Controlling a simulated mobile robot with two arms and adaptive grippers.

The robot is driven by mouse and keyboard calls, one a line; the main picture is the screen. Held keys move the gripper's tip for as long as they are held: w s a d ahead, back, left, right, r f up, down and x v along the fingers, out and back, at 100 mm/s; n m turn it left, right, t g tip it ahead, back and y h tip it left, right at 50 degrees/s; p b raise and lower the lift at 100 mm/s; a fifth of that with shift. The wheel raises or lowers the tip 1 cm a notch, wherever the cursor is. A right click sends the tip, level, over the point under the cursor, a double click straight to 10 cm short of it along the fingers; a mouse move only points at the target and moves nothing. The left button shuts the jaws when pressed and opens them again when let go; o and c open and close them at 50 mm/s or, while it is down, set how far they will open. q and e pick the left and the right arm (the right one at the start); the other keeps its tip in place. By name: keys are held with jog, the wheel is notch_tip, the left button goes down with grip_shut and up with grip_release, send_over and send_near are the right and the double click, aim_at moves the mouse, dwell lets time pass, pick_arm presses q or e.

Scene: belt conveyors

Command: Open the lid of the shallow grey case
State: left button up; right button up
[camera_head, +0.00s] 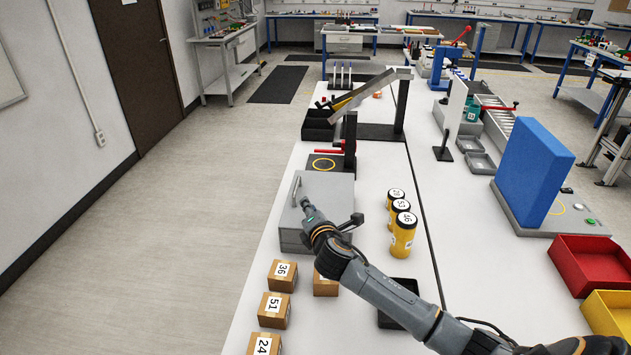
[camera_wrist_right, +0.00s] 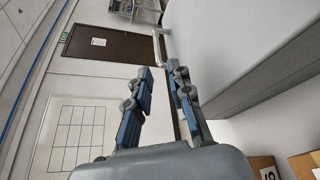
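The shallow grey case (camera_head: 334,189) lies on the white table with its lid down. A pale bar handle (camera_head: 296,188) runs along its left edge. My right gripper (camera_head: 307,208) is at the near end of this handle. In the right wrist view the gripper (camera_wrist_right: 159,74) has its two fingers apart. The handle (camera_wrist_right: 160,46) shows just beyond the fingertips, and the case (camera_wrist_right: 255,70) fills the right side. Part of the handle is hidden behind a finger, so I cannot tell whether they touch. My left gripper is not in view.
Yellow jars with black lids (camera_head: 403,235) stand right of the case. Cardboard boxes (camera_head: 274,308) and a black tray (camera_head: 399,300) are on the near side. A black stand with a yellow ring (camera_head: 323,164) is just behind the case. Open floor lies left of the table.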

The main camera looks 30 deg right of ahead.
aim_at(296, 186)
jog(key=w, duration=0.3)
jog(key=shift+w+a, duration=0.2)
jog(key=shift+a, duration=0.2)
jog(key=x, duration=0.3)
jog(key=shift+d+f+p, duration=0.2)
jog(key=shift+p, duration=0.15)
jog(key=x, duration=0.3)
jog(key=shift+w+d+f, duration=0.1)
jog(key=shift+w+d, duration=0.1)
jog(key=shift+d, duration=0.15)
jog(key=shift+x, duration=1)
jog(key=shift+b+x, duration=0.4)
jog(key=shift+x, duration=0.4)
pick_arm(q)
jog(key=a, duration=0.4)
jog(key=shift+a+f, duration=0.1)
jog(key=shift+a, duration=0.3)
pick_arm(e)
jog(key=shift+a, duration=0.1)
jog(key=shift+w, duration=0.1)
jog(key=c, duration=0.4)
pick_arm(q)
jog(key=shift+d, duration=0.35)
pick_arm(e)
grip_shut()
